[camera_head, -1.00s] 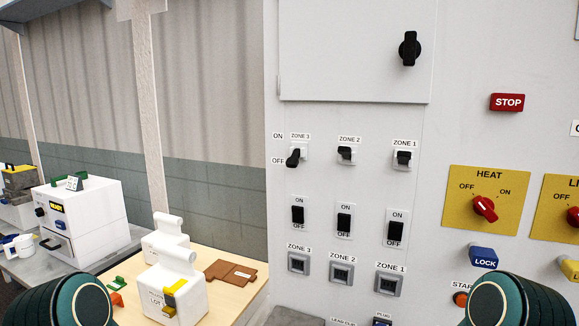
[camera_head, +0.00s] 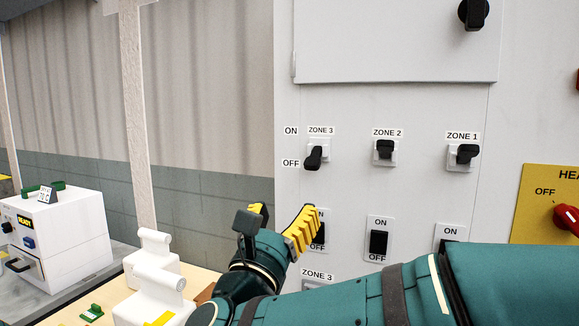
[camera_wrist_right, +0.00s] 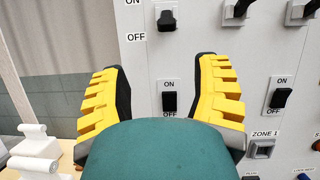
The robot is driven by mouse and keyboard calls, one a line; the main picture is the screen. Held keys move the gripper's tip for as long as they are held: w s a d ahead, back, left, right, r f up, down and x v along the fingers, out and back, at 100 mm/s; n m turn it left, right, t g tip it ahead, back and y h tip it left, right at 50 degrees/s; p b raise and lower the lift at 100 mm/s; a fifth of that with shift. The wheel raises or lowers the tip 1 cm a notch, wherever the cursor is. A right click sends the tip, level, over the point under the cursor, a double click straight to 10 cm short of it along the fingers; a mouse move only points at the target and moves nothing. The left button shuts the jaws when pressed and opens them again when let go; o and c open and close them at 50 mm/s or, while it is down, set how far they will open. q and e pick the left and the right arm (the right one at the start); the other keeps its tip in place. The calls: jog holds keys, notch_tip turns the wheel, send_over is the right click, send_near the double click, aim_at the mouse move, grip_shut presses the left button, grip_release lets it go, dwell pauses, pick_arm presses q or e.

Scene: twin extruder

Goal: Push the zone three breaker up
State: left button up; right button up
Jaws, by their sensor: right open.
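The zone 3 breaker (camera_head: 314,157) is a black lever on a white base, on the grey panel below the ZONE 3 label. Its lever points down beside the OFF label. It also shows in the wrist view (camera_wrist_right: 167,20), at the top middle. My right gripper (camera_head: 283,209) has yellow ridged fingers, spread open and empty. It is below and slightly left of the breaker, apart from it. In the wrist view the open fingers (camera_wrist_right: 160,70) appear on either side of a black rocker switch (camera_wrist_right: 170,101). My left gripper is not in view.
The zone 2 breaker (camera_head: 385,149) and zone 1 breaker (camera_head: 466,153) are to the right, with levers up. Rocker switches (camera_head: 378,242) sit below, partly hidden by my right arm.

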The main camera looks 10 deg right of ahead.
aim_at(313, 159)
jog(key=shift+m+h, duration=0.5)
jog(key=shift+m, duration=0.3)
jog(key=p+x, duration=0.1)
jog(key=x, duration=0.8)
jog(key=p+x, duration=0.1)
jog(key=x, duration=0.3)
jog(key=shift+s+d+r+p, duration=0.1)
jog(key=shift+d+r+p, duration=0.2)
jog(key=shift+d+r, duration=0.15)
grip_shut()
